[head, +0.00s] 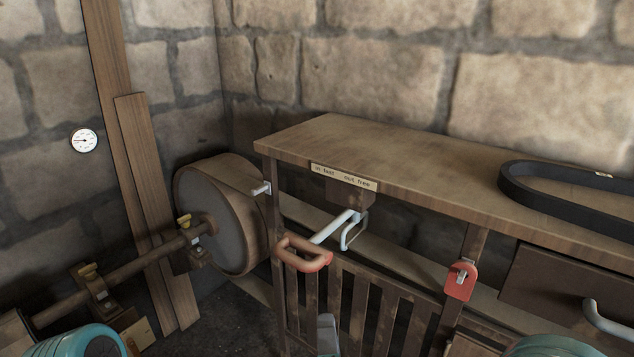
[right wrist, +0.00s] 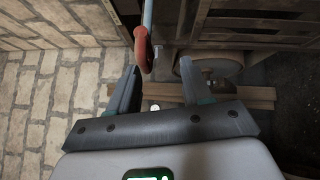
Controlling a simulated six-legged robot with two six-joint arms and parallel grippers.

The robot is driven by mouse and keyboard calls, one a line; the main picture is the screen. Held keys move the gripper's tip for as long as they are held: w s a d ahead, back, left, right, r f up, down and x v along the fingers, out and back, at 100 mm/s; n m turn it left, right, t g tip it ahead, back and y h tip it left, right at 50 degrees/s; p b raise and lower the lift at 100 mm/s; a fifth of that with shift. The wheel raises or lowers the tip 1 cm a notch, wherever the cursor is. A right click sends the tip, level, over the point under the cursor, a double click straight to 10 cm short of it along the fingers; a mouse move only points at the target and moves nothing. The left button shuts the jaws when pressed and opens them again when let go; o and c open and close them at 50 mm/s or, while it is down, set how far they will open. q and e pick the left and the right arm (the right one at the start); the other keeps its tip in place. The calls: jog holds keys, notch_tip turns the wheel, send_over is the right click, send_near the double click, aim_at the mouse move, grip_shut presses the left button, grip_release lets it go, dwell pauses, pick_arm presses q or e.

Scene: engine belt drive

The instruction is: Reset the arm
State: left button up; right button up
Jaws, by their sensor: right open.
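A pale rod (head: 331,229) sticks out from a bracket under the bench front and ends in a red-brown loop handle (head: 318,262). A label (head: 344,177) above it seems to read "in fast, out free". In the right wrist view the handle (right wrist: 143,48) hangs just beyond the fingertips, nearer the left finger. My right gripper (right wrist: 160,68) is open, and nothing is held. I cannot tell whether a finger touches the handle. In the head view a grey piece at the bottom edge may be part of this gripper. My left gripper is not in view.
A wooden bench (head: 400,165) carries a black belt (head: 515,190). A slatted guard (head: 365,300) stands below it. A large pulley (head: 225,215) on a shaft (head: 150,270) stands left. A red tag (head: 461,280) hangs on the bench's post. A gauge (head: 83,140) is on the wall.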

jog(key=w+d+f+m+g+h, duration=0.2)
jog(key=w+d+f+g+h, duration=0.15)
jog(key=d+f, duration=0.7)
jog(key=s+d+f+m+g+y, duration=0.1)
jog(key=s+d+f+m+g, duration=0.25)
jog(key=f, duration=0.55)
jog(key=s+d+f+m+g+y, duration=0.1)
jog(key=s+d+f+m+g, duration=0.25)
jog(key=f, duration=0.55)
jog(key=s+a+f+m+g+y, duration=0.2)
jog(key=s+a+f+m+g, duration=0.15)
jog(key=s+m, duration=0.3)
jog(key=s+a+f+m+g+y, duration=0.3)
jog(key=s+m+g, duration=0.1)
jog(key=s+m, duration=0.25)
notch_tip(320, 180, up, 13)
jog(key=s+p, duration=0.1)
jog(key=p, duration=1.1)
jog(key=shift+a+f+g+p, duration=0.2)
jog(key=shift+g+p, duration=0.1)
jog(key=shift+f+h, duration=0.1)
jog(key=shift+h, duration=0.15)
jog(key=shift+w+a, duration=0.1)
jog(key=shift+a, duration=0.05)
